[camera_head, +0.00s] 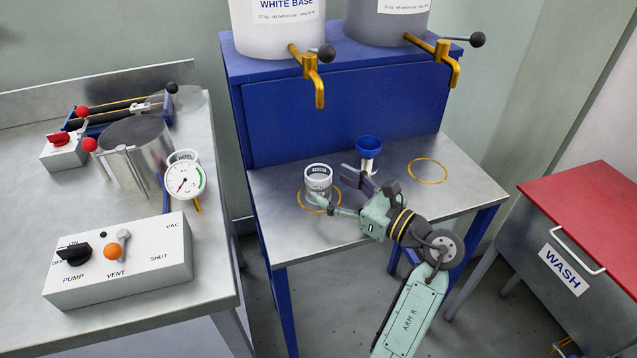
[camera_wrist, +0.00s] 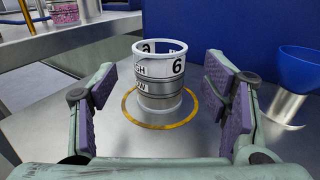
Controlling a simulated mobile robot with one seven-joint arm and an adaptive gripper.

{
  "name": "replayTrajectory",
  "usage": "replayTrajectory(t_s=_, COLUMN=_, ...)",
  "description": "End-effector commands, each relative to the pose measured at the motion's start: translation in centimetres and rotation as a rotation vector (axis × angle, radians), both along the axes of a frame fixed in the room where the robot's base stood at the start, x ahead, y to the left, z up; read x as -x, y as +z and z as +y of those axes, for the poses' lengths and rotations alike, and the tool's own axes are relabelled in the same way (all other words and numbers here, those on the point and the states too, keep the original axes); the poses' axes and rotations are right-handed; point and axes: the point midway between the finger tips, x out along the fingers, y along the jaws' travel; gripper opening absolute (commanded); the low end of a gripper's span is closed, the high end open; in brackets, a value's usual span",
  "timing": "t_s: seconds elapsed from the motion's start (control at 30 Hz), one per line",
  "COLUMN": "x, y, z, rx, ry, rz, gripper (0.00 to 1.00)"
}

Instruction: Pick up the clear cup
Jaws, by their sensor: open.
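The clear cup (camera_head: 318,183) has a white rim and white label bands with dark lettering. It stands upright inside a yellow ring on the left part of the metal table. In the wrist view the cup (camera_wrist: 160,88) is centred ahead of my gripper, showing a "6" and a grey band. My gripper (camera_head: 339,191) is open and empty. In the wrist view its purple-padded fingers are spread on the left and right of the cup, with gaps on both sides. The cup looks to be at or just beyond the fingertips; I cannot tell exactly.
A blue cup (camera_head: 369,145) on a metallic base stands close to the right finger. An empty yellow ring (camera_head: 427,171) lies further right. A blue cabinet (camera_head: 340,110) with tubs and yellow taps rises behind. The left bench (camera_head: 222,235) holds a gauge and pump box.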

Motion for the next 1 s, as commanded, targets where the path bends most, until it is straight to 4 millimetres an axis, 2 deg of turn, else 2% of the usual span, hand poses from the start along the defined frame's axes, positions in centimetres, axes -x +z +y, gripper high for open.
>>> replayTrajectory(t_s=0.1, x=-1.2, y=0.7, z=1.6, rx=0.0, ry=0.006, rz=0.001, gripper=0.69)
replayTrajectory(t_s=0.27, x=-2.6, y=0.4, z=3.1, rx=0.0, ry=0.004, rz=0.001, gripper=0.69)
replayTrajectory(t_s=0.57, x=-2.9, y=0.2, z=3.4, rx=0.0, ry=0.002, rz=0.0, gripper=0.69)
replayTrajectory(t_s=1.0, x=-2.9, y=0.3, z=3.4, rx=0.0, ry=0.002, rz=0.0, gripper=0.39)
